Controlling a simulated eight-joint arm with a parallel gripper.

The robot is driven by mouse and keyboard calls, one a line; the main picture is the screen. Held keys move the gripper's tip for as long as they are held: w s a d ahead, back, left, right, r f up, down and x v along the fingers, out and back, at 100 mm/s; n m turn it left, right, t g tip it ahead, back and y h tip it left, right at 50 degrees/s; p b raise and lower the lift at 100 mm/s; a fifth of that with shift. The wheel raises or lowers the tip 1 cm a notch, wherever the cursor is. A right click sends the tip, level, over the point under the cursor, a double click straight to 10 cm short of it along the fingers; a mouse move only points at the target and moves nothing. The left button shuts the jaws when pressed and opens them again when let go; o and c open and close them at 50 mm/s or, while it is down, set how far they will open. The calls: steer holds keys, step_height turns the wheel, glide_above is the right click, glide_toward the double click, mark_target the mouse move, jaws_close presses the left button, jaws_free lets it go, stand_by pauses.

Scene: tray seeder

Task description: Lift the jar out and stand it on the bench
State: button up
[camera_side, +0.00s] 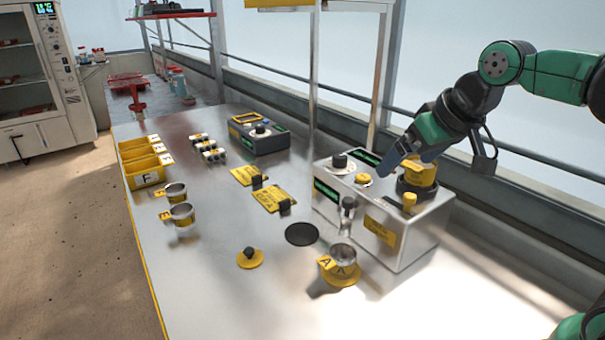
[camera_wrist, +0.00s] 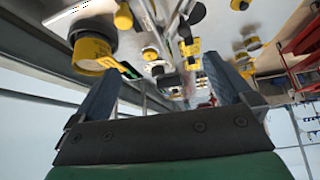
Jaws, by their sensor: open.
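A yellow jar-like container (camera_side: 421,173) sits in a dark round collar on top of the metal machine box (camera_side: 410,242), at its right end. In the wrist view this yellow container (camera_wrist: 92,50) shows at the upper left, beside the left finger and outside the jaws. My gripper (camera_side: 405,160) is open and above the box top, close to the container; its fingers partly overlap the container in the side view. In the wrist view my gripper (camera_wrist: 166,68) has nothing between its fingers. The steel bench (camera_side: 215,285) stretches in front of the box.
A metal cup marked A (camera_side: 343,257) stands on a yellow base before the box. A black disc (camera_side: 301,234) and a yellow knobbed lid (camera_side: 250,258) lie nearby. Two more cups (camera_side: 181,214) and yellow bins (camera_side: 146,172) line the left edge.

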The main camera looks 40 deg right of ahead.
steer(key=s+a+f+n+y, duration=0.1)
steer(key=a+f, duration=0.2)
steer(key=f, duration=0.4)
steer(key=shift+s+a+f+n+t, duration=0.2)
steer(key=shift+a+n+t, duration=0.1)
